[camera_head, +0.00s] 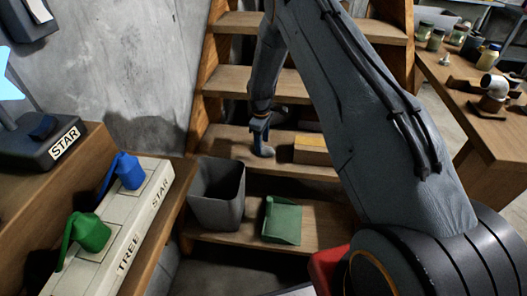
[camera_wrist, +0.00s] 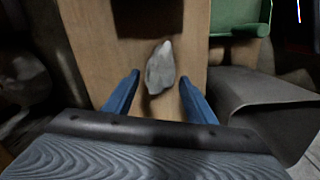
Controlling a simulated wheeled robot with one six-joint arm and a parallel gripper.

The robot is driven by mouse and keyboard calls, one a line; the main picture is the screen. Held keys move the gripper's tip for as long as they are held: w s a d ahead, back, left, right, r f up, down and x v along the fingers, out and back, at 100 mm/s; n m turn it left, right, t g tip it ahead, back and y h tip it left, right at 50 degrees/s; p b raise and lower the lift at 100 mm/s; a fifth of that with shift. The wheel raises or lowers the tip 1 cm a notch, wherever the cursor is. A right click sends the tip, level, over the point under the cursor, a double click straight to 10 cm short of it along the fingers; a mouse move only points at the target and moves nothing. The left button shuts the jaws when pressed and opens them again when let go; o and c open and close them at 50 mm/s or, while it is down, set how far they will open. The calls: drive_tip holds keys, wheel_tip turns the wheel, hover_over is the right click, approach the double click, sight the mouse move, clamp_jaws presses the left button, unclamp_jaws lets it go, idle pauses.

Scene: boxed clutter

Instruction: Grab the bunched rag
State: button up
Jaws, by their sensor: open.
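The bunched rag is a small light-grey crumpled lump (camera_wrist: 160,68) lying on a wooden step, and it shows in the head view (camera_head: 267,151) just below my gripper. My gripper (camera_head: 260,132) has blue fingers and points down at the step. In the wrist view, the open fingers (camera_wrist: 158,92) stand to either side of the rag's near end, with bare wood showing between each finger and the rag. The rag is not gripped.
A yellowish box (camera_head: 316,152) lies to the right on the same step. A grey bin (camera_head: 217,196) and a green object (camera_head: 281,222) stand on the step below. Wooden stair sides and the step above are close to my arm.

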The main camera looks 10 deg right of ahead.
sight(265, 150)
wheel_tip(265, 150, down, 3)
drive_tip(key=c, duration=0.8)
